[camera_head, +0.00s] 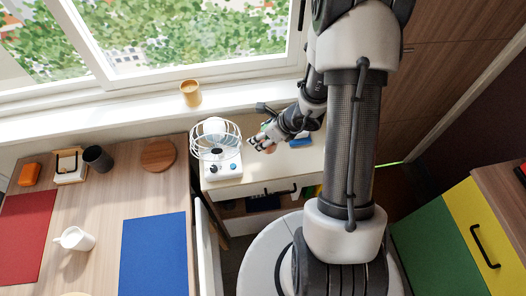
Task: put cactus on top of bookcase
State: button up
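The low cream bookcase (268,174) stands under the window, right of the wooden table, with some items in its open lower part. I cannot make out a cactus anywhere in this view. My gripper (259,143) is over the back part of the bookcase top, just right of the white fan (221,152). It points left and is small in the picture, so I cannot tell whether its fingers are open or hold anything. My arm hides part of the bookcase's right side.
An orange-brown cup (190,93) stands on the windowsill. The table (104,208) holds a white jug (74,239), a dark cup (97,158) and mats. A green and yellow cabinet (436,240) stands right.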

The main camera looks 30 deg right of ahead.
jog(key=shift+f+b, duration=1.1)
jog(key=shift+f, duration=2.35)
jog(key=shift+f, duration=0.1)
jog(key=o, duration=1.3)
jog(key=shift+c, duration=0.2)
